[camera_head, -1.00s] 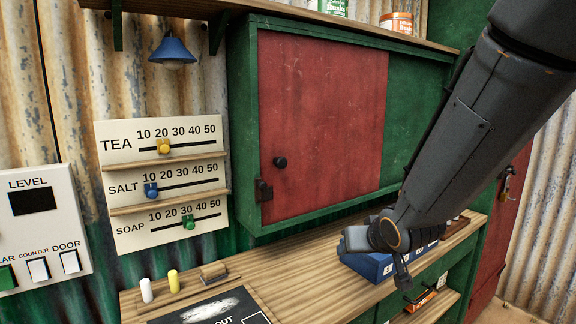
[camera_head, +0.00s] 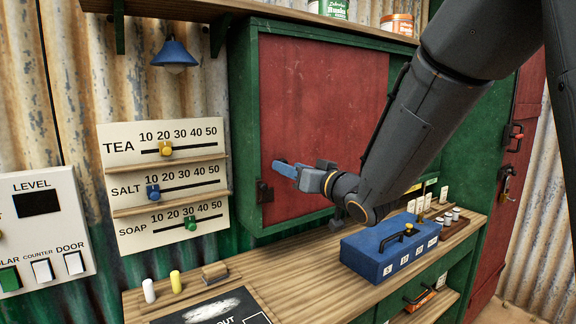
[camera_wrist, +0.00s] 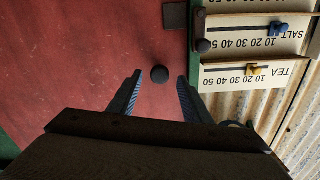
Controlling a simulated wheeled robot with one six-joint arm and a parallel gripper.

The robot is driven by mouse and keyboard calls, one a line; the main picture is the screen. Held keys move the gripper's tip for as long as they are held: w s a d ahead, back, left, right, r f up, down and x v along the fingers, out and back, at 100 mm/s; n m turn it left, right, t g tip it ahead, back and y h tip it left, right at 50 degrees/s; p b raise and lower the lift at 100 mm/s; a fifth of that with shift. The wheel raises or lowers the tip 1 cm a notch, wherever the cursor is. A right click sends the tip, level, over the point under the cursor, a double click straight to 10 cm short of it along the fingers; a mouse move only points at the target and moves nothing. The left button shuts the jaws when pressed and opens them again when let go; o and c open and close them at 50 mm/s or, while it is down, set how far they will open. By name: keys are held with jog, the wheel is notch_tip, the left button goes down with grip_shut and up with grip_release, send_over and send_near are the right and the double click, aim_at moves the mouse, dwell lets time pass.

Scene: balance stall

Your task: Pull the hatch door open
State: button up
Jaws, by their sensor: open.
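The red hatch door (camera_head: 312,110) sits closed in its green wall frame (camera_head: 243,120). Its round dark knob (camera_wrist: 160,74) shows in the wrist view, just beyond and between my fingertips; in the head view my gripper hides it. A dark latch (camera_head: 264,191) is at the door's lower left edge. My gripper (camera_head: 284,167) is in front of the door's lower left part. In the wrist view my gripper (camera_wrist: 158,84) is open and empty, its two blue-padded fingers on either side of the knob. Whether they touch the door cannot be told.
A slider board (camera_head: 218,133) hangs left of the hatch, a switch panel (camera_head: 75,215) further left. Below, the wooden counter (camera_head: 300,262) holds a blue box (camera_head: 352,255), chalks and a slate. A blue lamp (camera_head: 173,54) hangs upper left.

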jog(key=shift+x, duration=0.9)
grip_shut()
jog(key=shift+d, duration=0.1)
